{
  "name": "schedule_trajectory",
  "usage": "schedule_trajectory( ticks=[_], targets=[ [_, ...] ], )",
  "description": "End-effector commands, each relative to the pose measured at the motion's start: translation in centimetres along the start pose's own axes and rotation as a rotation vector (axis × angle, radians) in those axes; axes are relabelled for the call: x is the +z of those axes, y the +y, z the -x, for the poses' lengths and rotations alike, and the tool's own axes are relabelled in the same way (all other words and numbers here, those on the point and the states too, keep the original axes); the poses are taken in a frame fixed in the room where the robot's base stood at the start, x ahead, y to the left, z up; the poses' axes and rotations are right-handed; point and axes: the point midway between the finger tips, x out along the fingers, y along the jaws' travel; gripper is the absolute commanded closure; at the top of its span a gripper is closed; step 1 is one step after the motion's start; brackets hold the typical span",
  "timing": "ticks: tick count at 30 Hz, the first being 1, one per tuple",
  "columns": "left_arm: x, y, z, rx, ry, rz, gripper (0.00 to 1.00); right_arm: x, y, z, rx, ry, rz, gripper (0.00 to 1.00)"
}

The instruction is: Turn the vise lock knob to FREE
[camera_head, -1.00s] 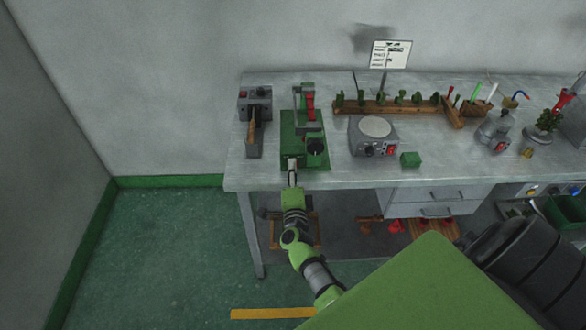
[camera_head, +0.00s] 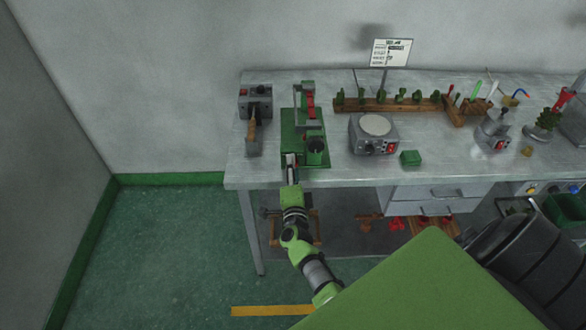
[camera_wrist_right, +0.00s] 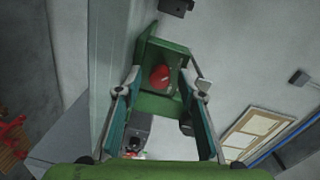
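A green vise machine (camera_head: 291,131) stands at the left part of the bench, with a black knob (camera_head: 316,146) on its top right. In the right wrist view, the green body (camera_wrist_right: 150,50) carries a round red knob (camera_wrist_right: 160,77). The red knob lies between my fingertips in that picture; contact is not visible. My right gripper (camera_head: 291,164) is at the vise's front edge; its fingers (camera_wrist_right: 166,84) are spread apart. I cannot read any FREE marking or tell the knob's setting. My left gripper is out of view.
A grey device with a wooden handle (camera_head: 252,131) stands left of the vise. A grey round-topped unit (camera_head: 374,128) and a green block (camera_head: 410,158) stand to the right. A wooden rack (camera_head: 390,106) is behind them. The bench edge (camera_head: 360,180) runs close to my right arm.

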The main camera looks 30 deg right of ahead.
Motion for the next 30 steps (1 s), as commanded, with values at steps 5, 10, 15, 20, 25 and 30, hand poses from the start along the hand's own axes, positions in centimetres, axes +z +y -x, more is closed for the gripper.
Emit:
schedule_trajectory(
  ticks=[5, 10, 15, 20, 25, 30],
  targets=[
    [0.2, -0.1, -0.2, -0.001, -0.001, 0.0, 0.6, 0.0, 0.1, 0.0, 0.001, -0.002, -0.034, 0.63],
    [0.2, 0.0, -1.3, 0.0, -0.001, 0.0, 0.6, 0.0, 0.3, 0.0, -0.003, -0.012, -0.222, 0.63],
    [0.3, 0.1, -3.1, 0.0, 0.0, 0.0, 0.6, -0.1, 0.4, 0.0, -0.008, -0.027, -0.553, 0.63],
    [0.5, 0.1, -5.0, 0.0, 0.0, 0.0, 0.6, -0.1, 0.5, 0.0, -0.009, -0.043, -0.878, 0.63],
    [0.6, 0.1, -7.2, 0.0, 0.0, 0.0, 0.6, -0.2, 0.5, 0.0, -0.013, -0.058, -1.218, 0.63],
    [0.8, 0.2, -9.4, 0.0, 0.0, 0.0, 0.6, -0.2, 0.5, 0.0, -0.015, -0.074, -1.538, 0.63]
  ],
)
